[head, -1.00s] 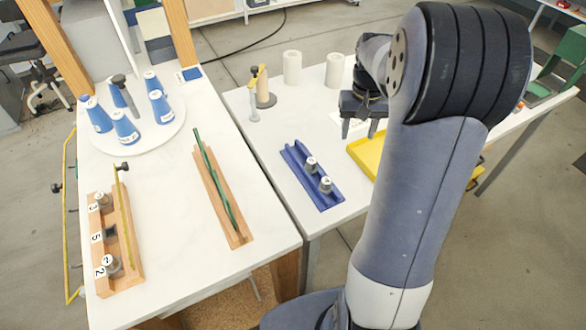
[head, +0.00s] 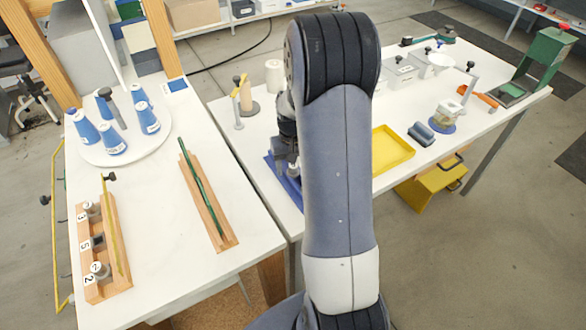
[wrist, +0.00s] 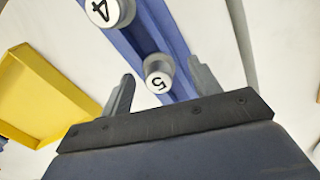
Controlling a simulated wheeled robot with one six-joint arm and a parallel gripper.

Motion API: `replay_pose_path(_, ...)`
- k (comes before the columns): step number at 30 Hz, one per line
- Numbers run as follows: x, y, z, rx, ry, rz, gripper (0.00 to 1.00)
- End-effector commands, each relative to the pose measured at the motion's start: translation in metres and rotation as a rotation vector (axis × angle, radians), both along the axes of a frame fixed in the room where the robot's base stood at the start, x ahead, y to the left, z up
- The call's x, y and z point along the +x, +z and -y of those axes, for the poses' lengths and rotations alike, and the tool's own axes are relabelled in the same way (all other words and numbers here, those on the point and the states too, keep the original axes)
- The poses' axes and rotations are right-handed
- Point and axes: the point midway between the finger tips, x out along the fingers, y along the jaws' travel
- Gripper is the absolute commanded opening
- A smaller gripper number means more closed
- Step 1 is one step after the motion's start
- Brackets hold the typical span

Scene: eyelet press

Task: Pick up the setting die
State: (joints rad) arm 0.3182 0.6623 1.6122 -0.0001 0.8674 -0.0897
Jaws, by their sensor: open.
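Two grey metal dies stand in a blue channel-shaped rack (wrist: 171,30) in the wrist view. The die marked 5 (wrist: 158,74) lies between my open fingers, and the die marked 4 (wrist: 108,10) is at the top edge. My gripper (wrist: 163,84) is open and empty over the rack, with no clear contact on the die. In the head view my gripper (head: 286,165) hangs over the blue rack (head: 290,190); my arm hides much of the rack and both dies there.
A yellow tray (head: 393,149) is right of my arm. On the left table are a wooden rack (head: 117,265) with grey dies, a wooden holder (head: 210,205) with a green strip, and blue cones on a white disc (head: 95,154). A green press (head: 545,60) stands far right.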

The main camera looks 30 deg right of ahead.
Motion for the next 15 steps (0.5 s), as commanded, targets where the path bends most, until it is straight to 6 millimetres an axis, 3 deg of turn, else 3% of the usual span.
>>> replay_pose_path(5,0.0,-0.0002,0.0,0.0,0.0,0.0,0.59)
replay_pose_path(15,0.0001,0.0002,0.0,0.0,0.0,0.001,0.32)
